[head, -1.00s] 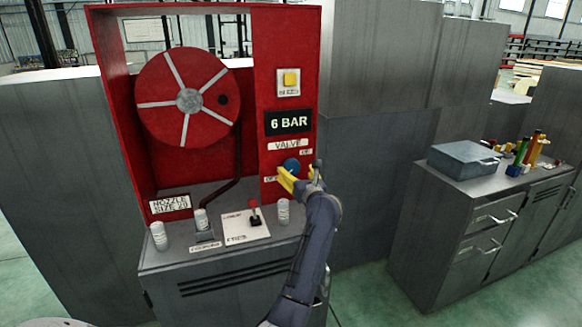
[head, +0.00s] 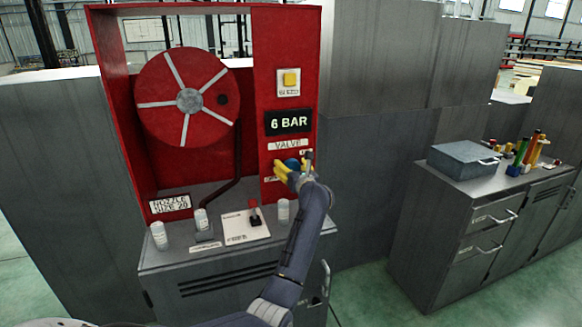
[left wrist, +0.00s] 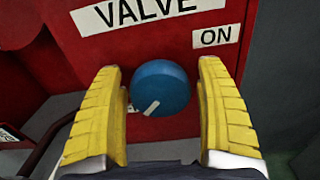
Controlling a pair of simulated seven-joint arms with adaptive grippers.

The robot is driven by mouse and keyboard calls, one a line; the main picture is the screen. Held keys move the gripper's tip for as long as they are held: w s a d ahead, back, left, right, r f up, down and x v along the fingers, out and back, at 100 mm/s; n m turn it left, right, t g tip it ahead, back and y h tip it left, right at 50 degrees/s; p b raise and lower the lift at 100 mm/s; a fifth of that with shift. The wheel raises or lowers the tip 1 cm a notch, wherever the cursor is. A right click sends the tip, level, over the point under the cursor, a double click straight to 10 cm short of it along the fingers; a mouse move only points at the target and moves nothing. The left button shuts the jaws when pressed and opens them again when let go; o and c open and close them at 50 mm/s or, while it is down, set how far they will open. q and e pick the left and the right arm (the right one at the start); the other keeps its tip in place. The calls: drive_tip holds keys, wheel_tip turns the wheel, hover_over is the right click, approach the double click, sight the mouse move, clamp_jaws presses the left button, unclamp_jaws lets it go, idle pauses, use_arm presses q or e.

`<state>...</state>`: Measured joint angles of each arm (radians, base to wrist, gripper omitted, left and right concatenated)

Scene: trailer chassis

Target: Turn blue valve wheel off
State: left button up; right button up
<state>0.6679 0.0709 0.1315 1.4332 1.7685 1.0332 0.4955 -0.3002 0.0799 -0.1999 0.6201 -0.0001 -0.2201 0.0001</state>
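The blue valve wheel (left wrist: 160,85) sits on the red panel below the VALVE label (left wrist: 150,8), with the ON label (left wrist: 216,37) to its upper right. A short white mark (left wrist: 151,108) shows at its lower left. In the head view the wheel (head: 292,162) is mostly hidden by my left gripper. My left gripper (left wrist: 159,75) has its yellow fingers on either side of the wheel, spread apart. Narrow gaps seem to show between fingers and wheel; contact cannot be told. My right gripper is not in view.
A display (head: 289,122) reads 6 BAR above the wheel, with a yellow button (head: 290,80) higher up. A red hose reel (head: 188,98) is at the left. A red-handled lever (head: 254,213) and grey cylinders stand on the ledge below. A grey cabinet (head: 470,205) stands at right.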

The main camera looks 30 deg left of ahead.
use_arm(q)
drive_tip(key=c, duration=1)
drive_tip(key=shift+c, duration=0.3)
drive_tip(key=shift+m, duration=0.5)
drive_tip(key=o, duration=1.3)
drive_tip(key=v, duration=1.2)
